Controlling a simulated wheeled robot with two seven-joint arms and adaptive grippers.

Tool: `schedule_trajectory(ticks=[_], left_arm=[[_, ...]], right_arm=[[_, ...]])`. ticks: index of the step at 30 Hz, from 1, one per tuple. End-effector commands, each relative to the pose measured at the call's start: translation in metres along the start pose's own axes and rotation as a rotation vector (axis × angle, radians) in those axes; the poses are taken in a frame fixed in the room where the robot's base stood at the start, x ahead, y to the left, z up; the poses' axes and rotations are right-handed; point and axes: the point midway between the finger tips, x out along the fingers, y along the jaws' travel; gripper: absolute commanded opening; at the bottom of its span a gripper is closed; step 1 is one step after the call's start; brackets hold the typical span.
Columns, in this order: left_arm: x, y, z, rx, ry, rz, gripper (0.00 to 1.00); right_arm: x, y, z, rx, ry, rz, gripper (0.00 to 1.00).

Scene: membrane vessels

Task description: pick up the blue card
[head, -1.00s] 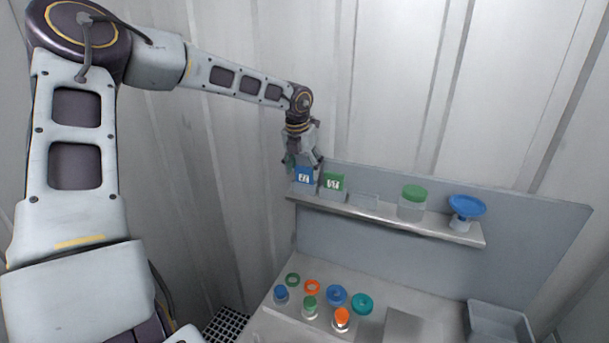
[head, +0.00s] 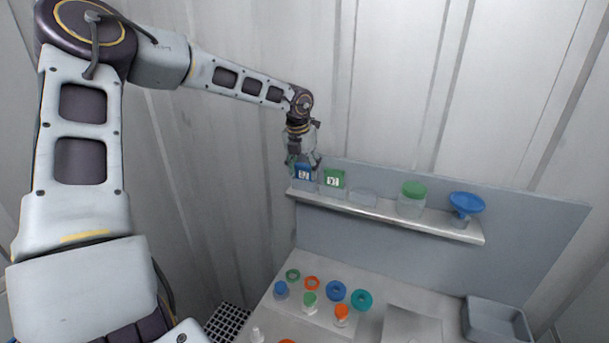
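The blue card (head: 304,174), with a small white label, stands upright in a clear holder at the left end of the raised shelf (head: 400,215). My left gripper (head: 303,163) is right at the card's top, pointing down. Its fingers show near the card's sides, but it is too small to tell whether they touch it or have closed. A green card (head: 334,179) stands just to the right in its own holder. My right gripper is not in view.
Farther along the shelf are a clear empty holder (head: 363,197), a green-lidded jar (head: 412,197) and a blue funnel-like dish (head: 467,205). Below, the bench holds small capped vials, coloured rings and a grey tray (head: 494,322). A corrugated wall rises behind.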

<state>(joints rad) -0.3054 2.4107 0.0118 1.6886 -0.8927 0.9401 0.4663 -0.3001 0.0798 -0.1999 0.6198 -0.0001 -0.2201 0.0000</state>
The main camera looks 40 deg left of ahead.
Motion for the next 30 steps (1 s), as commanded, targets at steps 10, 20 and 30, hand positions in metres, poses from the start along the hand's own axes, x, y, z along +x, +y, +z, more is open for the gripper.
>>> schedule_trajectory(ticks=[10, 20, 30], left_arm=[[-0.003, 0.000, 0.001, 0.000, -0.001, 0.000, 0.36], [-0.034, 0.000, 0.010, 0.000, -0.003, 0.000, 0.36], [-0.080, 0.000, 0.023, 0.000, -0.001, 0.000, 0.36]], right_arm=[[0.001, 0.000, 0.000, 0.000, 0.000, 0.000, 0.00], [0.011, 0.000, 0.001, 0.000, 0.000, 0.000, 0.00], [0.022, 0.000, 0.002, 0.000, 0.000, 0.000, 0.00]])
